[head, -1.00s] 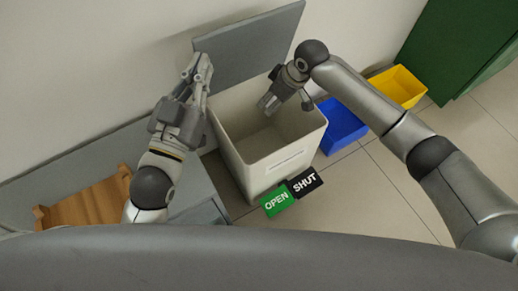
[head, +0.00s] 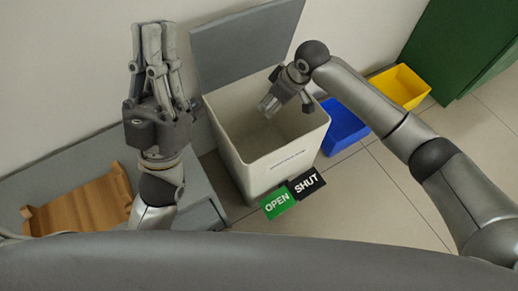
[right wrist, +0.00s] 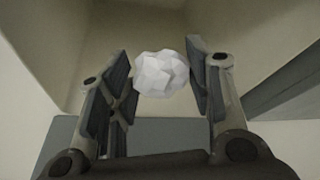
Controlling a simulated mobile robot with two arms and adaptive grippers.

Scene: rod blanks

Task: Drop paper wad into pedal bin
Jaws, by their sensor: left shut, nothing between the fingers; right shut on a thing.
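The pedal bin (head: 262,178) is a pale, square bin with its grey lid (head: 245,45) raised against the wall. Its green OPEN pedal (head: 277,203) and black SHUT pedal (head: 308,182) are at its front foot. My right gripper (head: 268,104) points down into the bin's mouth. In the right wrist view, its fingers (right wrist: 162,85) are shut on the white, faceted paper wad (right wrist: 162,74), with the bin's inner walls beyond. The wad cannot be made out in the head view. My left gripper (head: 155,32) is shut and empty, raised left of the bin.
A blue bin (head: 345,128) and a yellow bin (head: 400,86) stand right of the pedal bin. A green cabinet (head: 455,45) is at the far right. A wooden tray (head: 80,205) lies on a grey surface (head: 203,205) at left. The floor in front is clear.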

